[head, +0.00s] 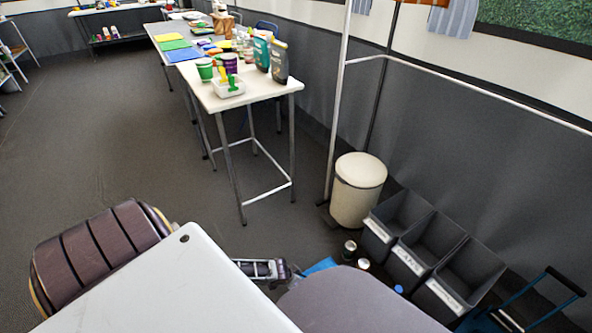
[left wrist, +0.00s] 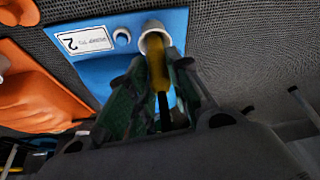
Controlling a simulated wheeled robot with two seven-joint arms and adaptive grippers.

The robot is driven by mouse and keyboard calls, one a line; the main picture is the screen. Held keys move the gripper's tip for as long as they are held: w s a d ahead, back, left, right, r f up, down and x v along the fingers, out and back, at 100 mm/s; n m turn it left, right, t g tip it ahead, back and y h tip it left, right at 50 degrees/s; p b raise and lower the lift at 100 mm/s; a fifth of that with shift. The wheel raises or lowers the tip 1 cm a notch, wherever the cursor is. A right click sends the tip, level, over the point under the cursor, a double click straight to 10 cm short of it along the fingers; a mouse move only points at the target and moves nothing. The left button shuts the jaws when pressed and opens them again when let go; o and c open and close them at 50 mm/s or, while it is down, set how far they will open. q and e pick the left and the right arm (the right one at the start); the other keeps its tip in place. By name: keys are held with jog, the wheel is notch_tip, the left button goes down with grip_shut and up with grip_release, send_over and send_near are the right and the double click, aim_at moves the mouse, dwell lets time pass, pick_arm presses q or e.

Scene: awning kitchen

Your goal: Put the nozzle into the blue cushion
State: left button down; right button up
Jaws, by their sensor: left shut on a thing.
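My left gripper (left wrist: 155,105), with green-lined fingers, is shut on the yellow and black nozzle (left wrist: 158,68). The nozzle's yellow end overlaps the socket's opening; I cannot tell how deep it sits. My right gripper is not in view.
An orange cushion (left wrist: 40,88) lies left of the blue one. In the head view, grey bins (head: 445,265), a cream trash can (head: 358,190) and small jars (head: 349,249) stand right of the blue corner. A white table (head: 250,92) with bottles and cups stands farther off. Open floor lies left.

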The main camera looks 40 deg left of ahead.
pick_arm(q)
jog(key=shift+f, duration=0.3)
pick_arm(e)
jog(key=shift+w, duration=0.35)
pick_arm(q)
jog(key=shift+f+b, duration=0.4)
jog(key=shift+f, duration=0.05)
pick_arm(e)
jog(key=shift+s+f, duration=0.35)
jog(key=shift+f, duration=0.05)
pick_arm(q)
jog(key=c, duration=1.2)
grip_release()
jog(key=shift+c, duration=0.2)
jog(key=o, duration=0.5)
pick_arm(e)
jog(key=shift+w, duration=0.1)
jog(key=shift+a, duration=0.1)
